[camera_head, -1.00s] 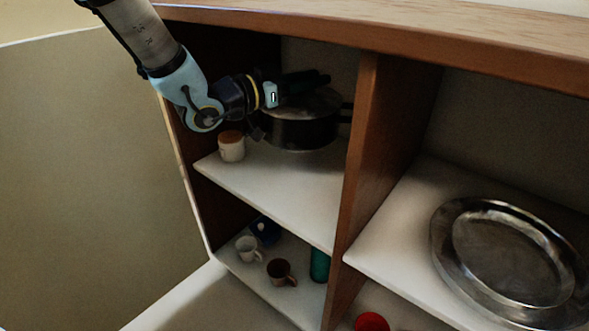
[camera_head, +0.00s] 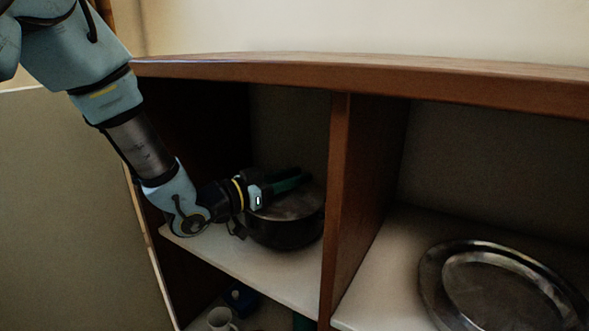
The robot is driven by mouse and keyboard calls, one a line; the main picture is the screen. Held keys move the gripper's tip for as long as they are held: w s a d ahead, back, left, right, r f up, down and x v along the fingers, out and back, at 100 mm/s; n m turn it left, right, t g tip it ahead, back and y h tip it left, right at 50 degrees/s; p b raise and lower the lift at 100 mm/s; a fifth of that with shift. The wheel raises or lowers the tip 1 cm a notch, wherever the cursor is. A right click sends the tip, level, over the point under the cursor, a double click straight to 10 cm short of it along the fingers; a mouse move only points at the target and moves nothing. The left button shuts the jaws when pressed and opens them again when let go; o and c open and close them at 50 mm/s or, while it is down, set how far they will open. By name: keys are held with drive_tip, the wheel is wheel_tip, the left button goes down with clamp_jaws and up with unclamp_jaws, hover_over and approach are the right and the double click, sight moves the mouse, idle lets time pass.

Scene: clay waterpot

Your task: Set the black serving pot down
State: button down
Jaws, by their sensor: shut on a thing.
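The black serving pot (camera_head: 284,230) is in the upper left compartment of the shelf unit, close to the middle divider. Its lid shows grey on top. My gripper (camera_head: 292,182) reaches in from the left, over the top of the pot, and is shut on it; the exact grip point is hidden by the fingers. The pot looks upright. Its base is at or just above the white shelf board (camera_head: 250,265); I cannot tell whether it touches.
The wooden divider (camera_head: 338,200) stands right of the pot. A large metal platter (camera_head: 435,290) lies in the right compartment. A white mug (camera_head: 222,318) and a blue item (camera_head: 242,297) are on the lower shelf. The wooden top (camera_head: 400,85) runs above.

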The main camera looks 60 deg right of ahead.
drive_tip(key=shift+f, duration=0.55)
drive_tip(key=shift+f, duration=0.2)
drive_tip(key=c, duration=0.6)
unclamp_jaws()
drive_tip(key=shift+r, duration=0.15)
drive_tip(key=p+v, duration=0.2)
drive_tip(key=v, duration=1)
